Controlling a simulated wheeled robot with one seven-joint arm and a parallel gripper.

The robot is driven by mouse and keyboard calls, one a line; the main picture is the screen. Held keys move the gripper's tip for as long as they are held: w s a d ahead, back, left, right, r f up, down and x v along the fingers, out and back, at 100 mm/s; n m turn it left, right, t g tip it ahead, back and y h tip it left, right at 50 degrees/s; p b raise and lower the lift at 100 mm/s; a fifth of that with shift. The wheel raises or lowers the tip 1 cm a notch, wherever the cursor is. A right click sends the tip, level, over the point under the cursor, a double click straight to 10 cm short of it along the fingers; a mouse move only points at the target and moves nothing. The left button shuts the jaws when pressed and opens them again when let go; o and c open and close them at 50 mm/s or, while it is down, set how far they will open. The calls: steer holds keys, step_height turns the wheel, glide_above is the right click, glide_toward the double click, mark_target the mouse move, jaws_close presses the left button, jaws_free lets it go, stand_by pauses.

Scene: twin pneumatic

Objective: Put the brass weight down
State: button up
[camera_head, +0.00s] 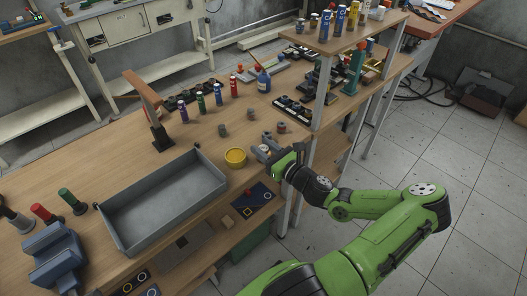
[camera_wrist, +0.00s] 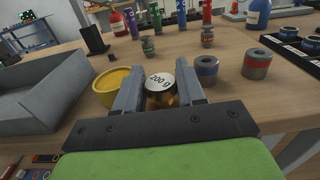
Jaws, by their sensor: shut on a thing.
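The brass weight (camera_wrist: 161,98), with a pale top marked "200 g", is upright between the two grey fingers of my gripper (camera_wrist: 159,80) in the wrist view. The fingers are shut on its sides. In the head view my gripper (camera_head: 263,150) is at the bench's front edge, right of a yellow round dish (camera_head: 236,158). The dish is close to the left finger in the wrist view (camera_wrist: 108,88). The weight is mostly hidden by the fingers in the head view. I cannot tell whether its base touches the wooden bench (camera_head: 205,132).
A grey open tray (camera_head: 165,200) lies left of the dish. Bottles and small fittings stand farther back. A shelf post (camera_head: 321,92) rises at the right. Some bare wood lies between.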

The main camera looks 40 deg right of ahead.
steer(key=shift+r, duration=0.1)
steer(key=o, duration=1.2)
steer(key=shift+c, duration=0.2)
